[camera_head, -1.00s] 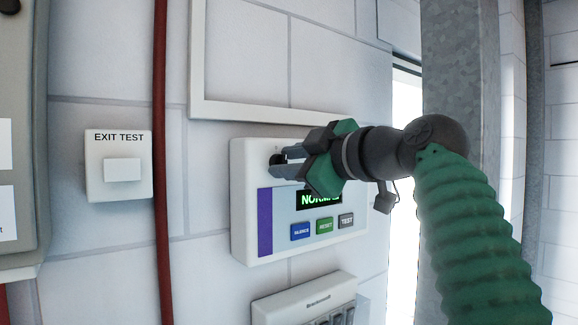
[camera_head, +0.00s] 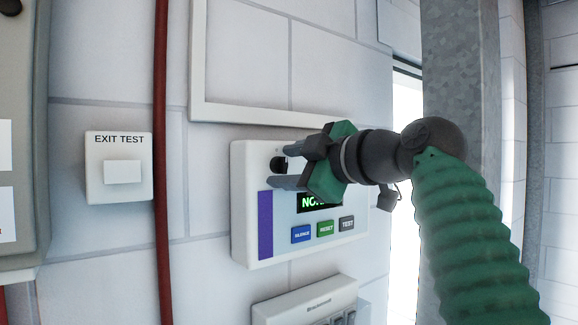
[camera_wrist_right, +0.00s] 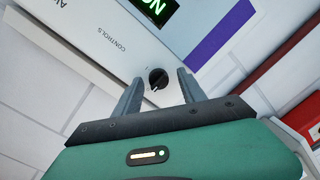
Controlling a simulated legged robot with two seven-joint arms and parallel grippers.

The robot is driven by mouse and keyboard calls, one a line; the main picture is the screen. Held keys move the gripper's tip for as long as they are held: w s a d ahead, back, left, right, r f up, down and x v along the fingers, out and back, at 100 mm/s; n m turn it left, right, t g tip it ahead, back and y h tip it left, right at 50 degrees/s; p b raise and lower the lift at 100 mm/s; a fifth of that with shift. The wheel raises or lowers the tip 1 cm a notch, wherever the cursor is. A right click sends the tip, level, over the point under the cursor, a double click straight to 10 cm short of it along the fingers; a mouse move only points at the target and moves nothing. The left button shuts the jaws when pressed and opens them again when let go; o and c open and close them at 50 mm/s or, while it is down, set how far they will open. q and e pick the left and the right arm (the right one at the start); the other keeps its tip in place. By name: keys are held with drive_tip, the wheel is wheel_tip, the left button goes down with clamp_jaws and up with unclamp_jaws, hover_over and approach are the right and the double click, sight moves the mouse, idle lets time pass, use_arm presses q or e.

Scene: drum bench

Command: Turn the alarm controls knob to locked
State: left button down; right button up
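The alarm panel (camera_head: 246,220) is a white wall box with a green-lit display, a purple strip and several buttons. Its controls knob (camera_head: 278,163) is small, round and black, near the panel's upper left. In the right wrist view the knob (camera_wrist_right: 158,77) sits between the spread fingers, near the word CONTROLS, with clear gaps on both sides. My right gripper (camera_head: 276,169) is open at the knob, its fingers above and below it. My right gripper also shows in the wrist view (camera_wrist_right: 157,90). The position labels at the knob cannot be read. My left gripper is not in view.
An EXIT TEST switch (camera_head: 119,168) and a red vertical pipe (camera_head: 162,150) are left of the panel. A white frame (camera_head: 250,115) runs above it. A second white box (camera_head: 305,303) sits below. A metal column (camera_head: 460,80) stands at the right.

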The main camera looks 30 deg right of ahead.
drive_tip(key=s+d+r+b, duration=0.1)
drive_tip(key=s, duration=1.5)
drive_tip(key=shift+s+d+r+b, duration=0.2)
drive_tip(key=shift+s+r+b, duration=0.05)
drive_tip(key=shift+s+b, duration=0.05)
drive_tip(key=shift+w, duration=0.15)
